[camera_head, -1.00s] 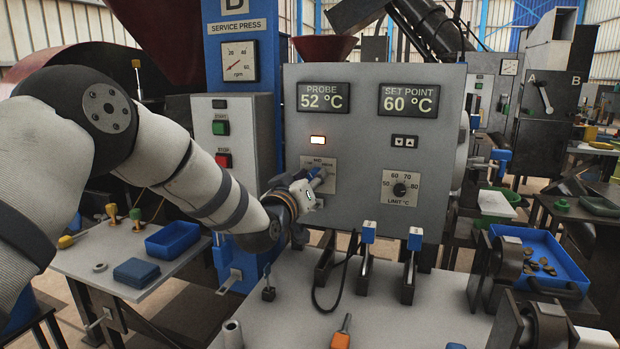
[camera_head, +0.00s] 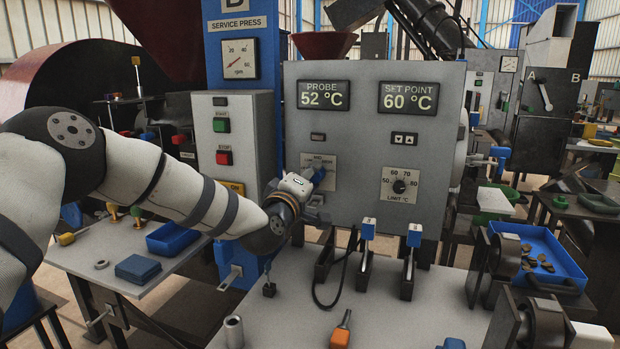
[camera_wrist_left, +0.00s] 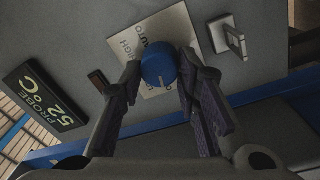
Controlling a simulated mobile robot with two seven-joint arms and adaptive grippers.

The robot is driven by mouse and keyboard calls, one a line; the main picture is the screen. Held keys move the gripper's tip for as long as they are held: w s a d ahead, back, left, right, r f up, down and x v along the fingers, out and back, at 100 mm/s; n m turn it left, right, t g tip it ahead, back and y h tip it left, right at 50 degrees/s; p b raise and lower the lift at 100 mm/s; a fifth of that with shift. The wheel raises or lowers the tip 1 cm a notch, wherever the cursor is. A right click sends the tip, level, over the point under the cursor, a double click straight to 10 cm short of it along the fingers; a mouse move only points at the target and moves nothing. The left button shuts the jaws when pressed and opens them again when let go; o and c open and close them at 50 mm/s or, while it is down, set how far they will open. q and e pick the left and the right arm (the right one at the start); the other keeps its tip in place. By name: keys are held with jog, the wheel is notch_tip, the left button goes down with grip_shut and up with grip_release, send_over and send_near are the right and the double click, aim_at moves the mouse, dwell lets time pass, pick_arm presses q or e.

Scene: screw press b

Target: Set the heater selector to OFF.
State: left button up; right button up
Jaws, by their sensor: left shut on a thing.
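The heater selector is a blue knob (camera_head: 319,174) on a pale label plate (camera_head: 328,161) on the grey control panel. In the left wrist view the round blue knob (camera_wrist_left: 158,62) sits between my left gripper's fingers (camera_wrist_left: 158,85), which are shut on it from both sides. A pale mark shows on its lower edge there. The small lamp (camera_head: 318,137) above is dark. My right gripper is out of view.
The panel shows a probe display (camera_head: 323,95) of 52 °C, a set point display (camera_head: 408,98) of 60 °C and a limit dial (camera_head: 399,187). Blue-topped levers (camera_head: 368,228) stand below. Left are the green start button (camera_head: 221,125) and red stop button (camera_head: 224,158).

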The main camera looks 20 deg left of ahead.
pick_arm(q)
jog(key=shift+n, duration=0.3)
jog(key=o, duration=1.2)
jog(key=shift+d, duration=0.1)
jog(key=shift+c, duration=0.2)
jog(key=s, duration=1.2)
jog(key=shift+a+f, duration=0.3)
